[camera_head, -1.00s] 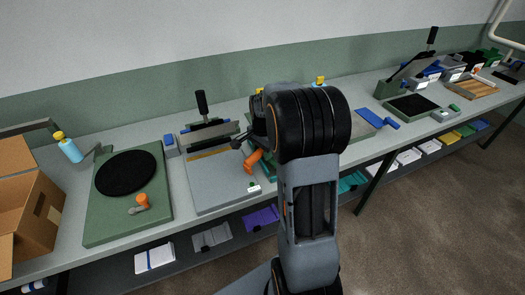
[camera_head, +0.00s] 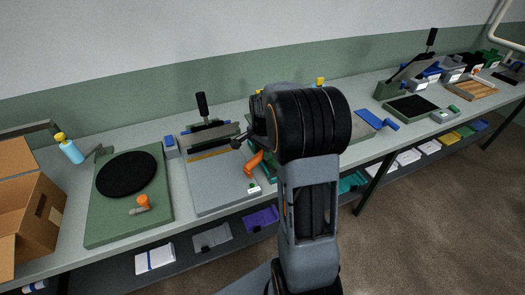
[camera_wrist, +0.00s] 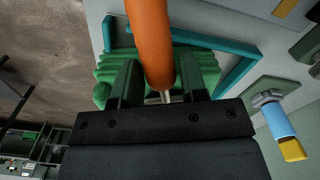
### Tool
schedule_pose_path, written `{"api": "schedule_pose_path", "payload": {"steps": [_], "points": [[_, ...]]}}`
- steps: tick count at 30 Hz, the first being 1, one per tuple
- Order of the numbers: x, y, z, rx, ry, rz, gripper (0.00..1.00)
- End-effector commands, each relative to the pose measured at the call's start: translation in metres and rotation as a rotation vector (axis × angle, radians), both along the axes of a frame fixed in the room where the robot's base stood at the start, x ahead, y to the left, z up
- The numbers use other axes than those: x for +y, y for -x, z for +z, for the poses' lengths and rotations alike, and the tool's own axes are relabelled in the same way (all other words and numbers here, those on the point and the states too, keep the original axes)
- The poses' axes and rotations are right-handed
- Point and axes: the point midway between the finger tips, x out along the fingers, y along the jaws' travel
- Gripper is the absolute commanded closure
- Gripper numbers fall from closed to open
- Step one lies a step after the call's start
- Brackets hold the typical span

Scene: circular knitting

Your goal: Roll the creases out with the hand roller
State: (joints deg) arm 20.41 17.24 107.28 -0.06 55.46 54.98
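My gripper (camera_wrist: 161,78) has its two dark green fingers on either side of an orange handle (camera_wrist: 149,35), which I take to be the hand roller's, and appears shut on it. A thin metal rod shows below the handle; the roller end is hidden. Behind the fingers, a green fabric (camera_wrist: 108,72) with rippled folds lies on the pale bench, partly covered by the gripper. In the head view the orange handle (camera_head: 254,162) shows just left of my arm, over the bench; my arm hides the fabric there.
A teal angular frame (camera_wrist: 243,68) borders the fabric. A blue bottle with a yellow cap (camera_wrist: 281,130) is at right in the wrist view. In the head view, a grey press board (camera_head: 215,185), green board with black disc (camera_head: 100,225) and cardboard box (camera_head: 40,220) stand left.

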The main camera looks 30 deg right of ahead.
Motion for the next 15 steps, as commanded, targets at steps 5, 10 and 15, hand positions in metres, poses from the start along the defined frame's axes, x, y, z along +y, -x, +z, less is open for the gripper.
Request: {"api": "schedule_pose_path", "payload": {"steps": [5,10,15], "points": [[0.0,0.0,-0.0001,0.0,0.0,0.0,0.78],[0.0,0.0,-0.0001,0.0,0.0,0.0,0.91],[0.0001,0.0,-0.0003,0.0,0.0,0.0,0.91]]}}
